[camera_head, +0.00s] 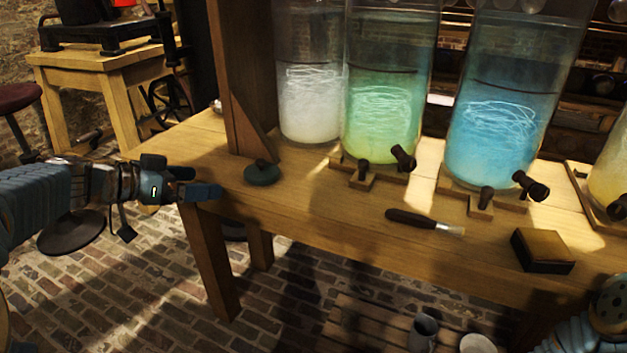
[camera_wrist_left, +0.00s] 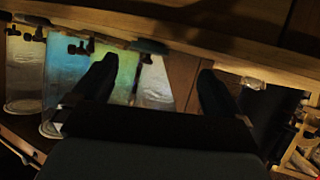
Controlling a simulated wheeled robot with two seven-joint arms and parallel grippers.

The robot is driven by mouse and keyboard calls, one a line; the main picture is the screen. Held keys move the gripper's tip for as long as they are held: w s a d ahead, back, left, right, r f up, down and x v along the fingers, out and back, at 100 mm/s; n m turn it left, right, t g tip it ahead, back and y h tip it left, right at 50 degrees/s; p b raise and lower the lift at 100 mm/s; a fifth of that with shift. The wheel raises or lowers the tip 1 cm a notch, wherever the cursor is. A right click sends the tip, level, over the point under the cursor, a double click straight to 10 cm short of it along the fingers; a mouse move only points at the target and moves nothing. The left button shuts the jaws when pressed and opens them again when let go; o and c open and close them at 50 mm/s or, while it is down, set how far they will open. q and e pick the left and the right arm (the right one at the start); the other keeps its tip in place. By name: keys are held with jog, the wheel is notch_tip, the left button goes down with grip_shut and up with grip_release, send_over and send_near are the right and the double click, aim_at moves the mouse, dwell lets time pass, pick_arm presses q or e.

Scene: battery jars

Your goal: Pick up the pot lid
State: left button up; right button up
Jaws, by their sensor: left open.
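The pot lid (camera_head: 262,173) is a small, round, dark green disc with a knob. It lies on the wooden table near its left end, in front of a wooden post. My left gripper (camera_head: 205,191) is just off the table's left front edge, to the left of the lid and apart from it. In the left wrist view the two fingers of my left gripper (camera_wrist_left: 156,68) are spread with nothing between them. A dark shape at the table edge there looks like the lid (camera_wrist_left: 148,46). My right gripper is out of view.
Glass jars with white, green (camera_head: 382,125) and blue (camera_head: 497,130) contents stand behind on the table (camera_head: 330,205). A wooden post (camera_head: 240,80) rises behind the lid. A brush (camera_head: 424,221) and a dark box (camera_head: 542,250) lie to the right.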

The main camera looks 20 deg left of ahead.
pick_arm(q)
notch_tip(320, 180, up, 3)
jog(key=d+m, duration=0.1)
jog(key=d, duration=0.1)
send_near(259, 170)
jog(key=x, duration=0.3)
jog(key=shift+t, duration=0.3)
jog(key=shift+f+p+x, duration=0.1)
jog(key=shift+p+x, duration=0.25)
jog(key=shift+x, duration=1.25)
jog(key=shift+f+p+x, duration=0.15)
jog(key=shift+p+x, duration=0.2)
jog(key=shift+x, duration=1.2)
jog(key=shift+a, duration=0.1)
jog(key=c, duration=0.9)
